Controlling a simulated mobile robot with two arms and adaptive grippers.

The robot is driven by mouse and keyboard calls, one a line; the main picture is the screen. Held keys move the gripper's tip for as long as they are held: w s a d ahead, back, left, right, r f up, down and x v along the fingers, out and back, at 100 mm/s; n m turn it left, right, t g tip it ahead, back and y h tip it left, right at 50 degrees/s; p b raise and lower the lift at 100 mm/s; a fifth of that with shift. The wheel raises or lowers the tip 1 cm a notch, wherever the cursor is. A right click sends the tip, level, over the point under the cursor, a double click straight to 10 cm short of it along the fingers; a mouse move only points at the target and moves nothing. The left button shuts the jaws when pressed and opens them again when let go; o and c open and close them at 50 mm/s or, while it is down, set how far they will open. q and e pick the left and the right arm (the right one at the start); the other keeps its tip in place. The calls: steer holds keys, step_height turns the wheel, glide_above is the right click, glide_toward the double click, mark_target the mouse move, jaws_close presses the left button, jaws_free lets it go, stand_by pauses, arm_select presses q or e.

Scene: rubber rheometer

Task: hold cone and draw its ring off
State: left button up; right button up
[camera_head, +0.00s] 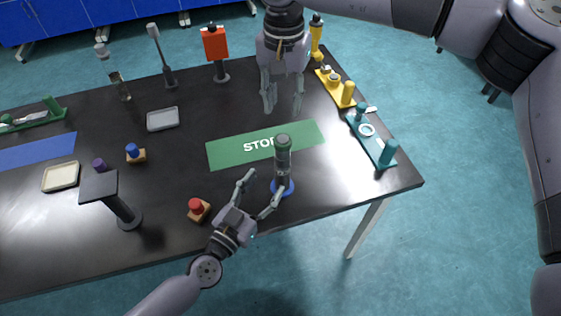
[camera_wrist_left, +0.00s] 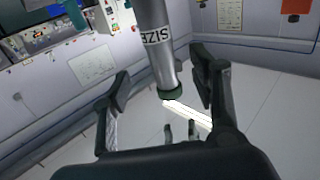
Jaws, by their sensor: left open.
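A grey upright cone-like piece (camera_head: 283,168) with a dark green top stands at the near edge of the green mat. A blue ring (camera_head: 283,188) is around its foot. In the left wrist view the grey body (camera_wrist_left: 157,50) bears the letters "SIZE" and ends in a dark green band (camera_wrist_left: 172,92). My left gripper (camera_head: 262,190) is open, just left of the piece; one finger is close to its foot. Whether it touches is unclear. My right gripper (camera_head: 283,106) points down beyond the piece, fingers apart and empty.
The green "STOP" mat (camera_head: 233,150) lies under and behind. A red button (camera_head: 198,209) is left of my left gripper. A teal rack (camera_head: 371,143) and a yellow rack (camera_head: 334,87) stand at right. A dark stand (camera_head: 112,196) is at left. The table's front edge is close.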

mark_target(279, 166)
arm_select(q)
steer(key=x, duration=0.9)
steer(key=shift+w+d, duration=0.1)
steer(key=shift+w, duration=0.05)
